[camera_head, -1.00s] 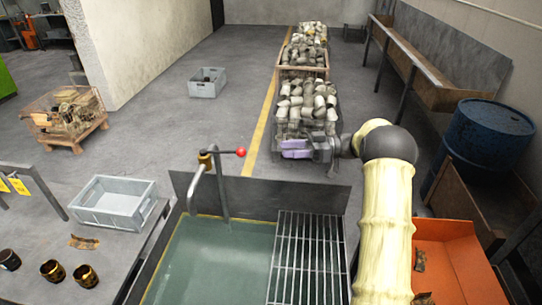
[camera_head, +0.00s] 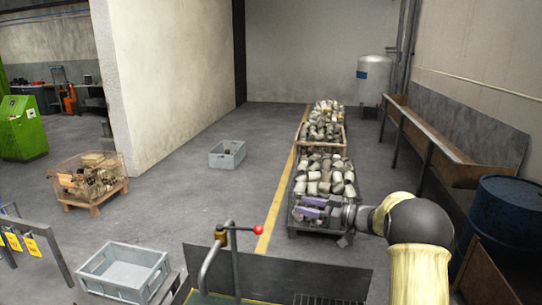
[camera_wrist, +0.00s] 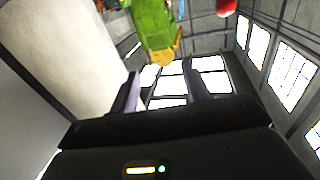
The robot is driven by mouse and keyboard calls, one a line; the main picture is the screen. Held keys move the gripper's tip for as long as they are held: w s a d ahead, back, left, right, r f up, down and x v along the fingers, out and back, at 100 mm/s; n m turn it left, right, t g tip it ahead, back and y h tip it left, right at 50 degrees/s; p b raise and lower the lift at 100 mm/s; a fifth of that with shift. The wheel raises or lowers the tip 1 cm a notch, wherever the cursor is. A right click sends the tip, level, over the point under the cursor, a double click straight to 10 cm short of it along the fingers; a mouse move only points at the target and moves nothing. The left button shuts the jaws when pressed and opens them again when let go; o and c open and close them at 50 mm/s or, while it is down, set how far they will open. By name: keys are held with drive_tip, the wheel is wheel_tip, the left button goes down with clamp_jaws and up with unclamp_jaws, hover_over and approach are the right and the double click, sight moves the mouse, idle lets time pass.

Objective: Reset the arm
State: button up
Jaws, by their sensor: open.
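My arm (camera_head: 417,265) shows at the lower right of the head view, with a cream sleeve and a dark grey elbow. It reaches left to my gripper (camera_head: 312,207), whose purple finger pads appear in front of a crate of metal parts. In the wrist view my gripper (camera_wrist: 165,92) has its two dark fingers apart, with nothing between them. Bright windows show beyond the gap.
A grey sink edge with a red-knobbed tap (camera_head: 258,229) stands at the bottom centre. Crates of parts (camera_head: 325,172) line up behind the gripper. A blue barrel (camera_head: 507,215) is at right. A grey bin (camera_head: 125,272) is at lower left. Open floor lies mid-left.

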drive_tip(key=s+d+f+m+t+h, duration=0.1)
drive_tip(key=s+d+f+m+h, duration=0.15)
drive_tip(key=s+m+h, duration=0.45)
drive_tip(key=s+d+f+m+t+h, duration=0.1)
drive_tip(key=s+d+f+m+h, duration=0.1)
drive_tip(key=s+f+m+h, duration=0.5)
drive_tip(key=s+a+f+g+h, duration=0.1)
drive_tip(key=s+g, duration=0.2)
drive_tip(key=s, duration=0.7)
drive_tip(key=s+a+f+n+g+h, duration=0.1)
drive_tip(key=s+g, duration=0.3)
drive_tip(key=s, duration=0.6)
drive_tip(key=shift+s+a+f+n, duration=0.2)
drive_tip(key=shift+f+n, duration=0.1)
drive_tip(key=shift+f, duration=0.1)
drive_tip(key=shift+w, duration=0.1)
